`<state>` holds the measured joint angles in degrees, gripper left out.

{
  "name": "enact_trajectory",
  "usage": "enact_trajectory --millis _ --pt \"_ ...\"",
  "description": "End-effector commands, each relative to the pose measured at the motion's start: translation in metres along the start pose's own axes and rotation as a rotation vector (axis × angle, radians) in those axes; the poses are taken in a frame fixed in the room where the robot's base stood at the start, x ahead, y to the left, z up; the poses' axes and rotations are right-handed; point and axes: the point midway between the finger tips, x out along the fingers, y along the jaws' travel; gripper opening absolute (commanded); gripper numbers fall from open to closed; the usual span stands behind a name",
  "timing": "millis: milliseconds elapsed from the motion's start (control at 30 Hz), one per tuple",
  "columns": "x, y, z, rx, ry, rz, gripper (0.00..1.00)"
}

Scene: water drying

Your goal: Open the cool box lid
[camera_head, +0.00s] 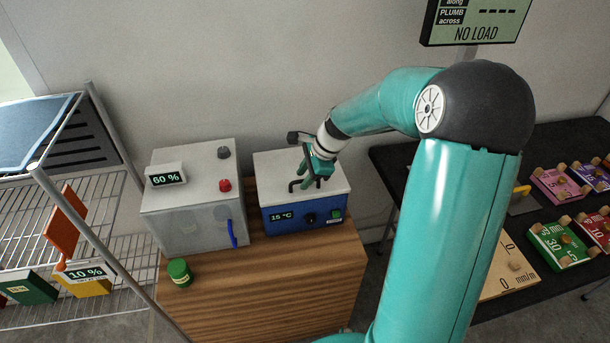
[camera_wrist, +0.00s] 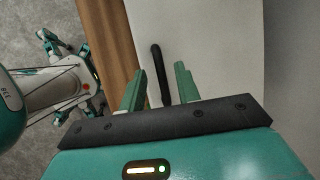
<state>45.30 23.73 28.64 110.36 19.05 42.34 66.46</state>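The cool box (camera_head: 290,222) is blue, with a display reading 15 °C, a dark knob and a green button on its front. Its white lid (camera_head: 270,168) lies flat and closed on top and also shows in the wrist view (camera_wrist: 220,45). A black bar handle (camera_head: 293,186) stands on the lid near its front edge. My gripper (camera_head: 311,182) is over the lid at the handle. In the wrist view my gripper (camera_wrist: 157,85) is open, its two green fingers apart with the black handle (camera_wrist: 157,68) between them. I see gaps beside the handle; finger depth is unclear.
The wooden table (camera_head: 270,280) is mostly clear in front. Left of the cool box stands a grey-white cabinet (camera_head: 190,210) with a blue handle and a 60 % display. A green jar (camera_head: 179,273) sits in front. A wire rack (camera_head: 100,215) stands left, a black table (camera_head: 555,145) right.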

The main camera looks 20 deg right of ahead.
Motion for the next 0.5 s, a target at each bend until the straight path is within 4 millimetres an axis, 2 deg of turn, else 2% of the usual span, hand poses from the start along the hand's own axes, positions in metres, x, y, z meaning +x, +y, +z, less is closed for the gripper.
enact_trajectory --millis 267,433,500 --pt "0.0017 0.0001 0.0000 0.000 0.001 0.000 0.33" --pt "0.0015 0.0001 0.0000 -0.001 0.001 0.000 0.00" --pt "0.0015 0.0001 0.0000 -0.001 0.001 0.000 0.00"
